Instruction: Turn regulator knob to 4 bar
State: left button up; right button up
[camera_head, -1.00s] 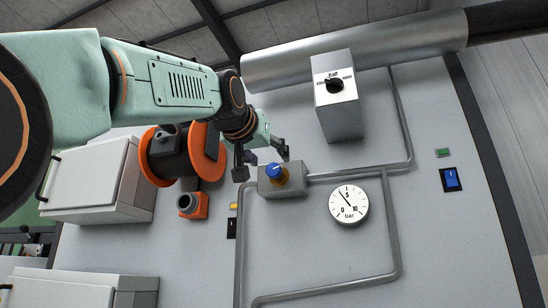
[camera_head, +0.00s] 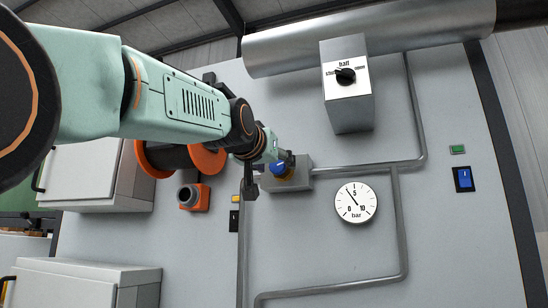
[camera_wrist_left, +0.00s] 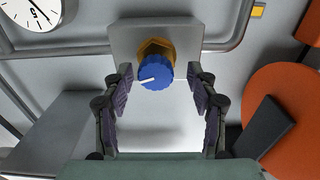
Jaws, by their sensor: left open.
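The blue regulator knob (camera_head: 280,169) sits on a brass collar on a grey box (camera_head: 298,180) on the wall panel. It also shows in the left wrist view (camera_wrist_left: 155,74) with a white pointer mark toward the lower left. My left gripper (camera_head: 266,178) is open at the knob; in the left wrist view its two fingers (camera_wrist_left: 158,88) stand on either side of the knob, apart from it. The round pressure gauge (camera_head: 356,202) is right of the box, its needle pointing upper left, a little below the 5. My right gripper is not in view.
A grey box with a black selector knob (camera_head: 346,77) hangs above right. Pipes (camera_head: 396,220) run around the gauge. An orange-rimmed reel (camera_head: 160,158) and an orange socket (camera_head: 194,197) are left of the gripper. A blue switch (camera_head: 464,179) is far right.

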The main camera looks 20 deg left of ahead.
pick_arm(q)
jog(key=shift+d, duration=0.35)
jog(key=shift+s+d+r, duration=0.1)
jog(key=shift+s, duration=0.1)
jog(key=shift+c, duration=0.3)
jog(key=shift+w+a, duration=0.1)
jog(key=shift+a, duration=0.3)
jog(key=c, duration=0.4)
jog(key=shift+d, duration=0.25)
jog(key=c, duration=0.4)
jog(key=shift+a, duration=0.1)
jog(key=c, duration=0.3)
jog(key=shift+m, duration=0.3)
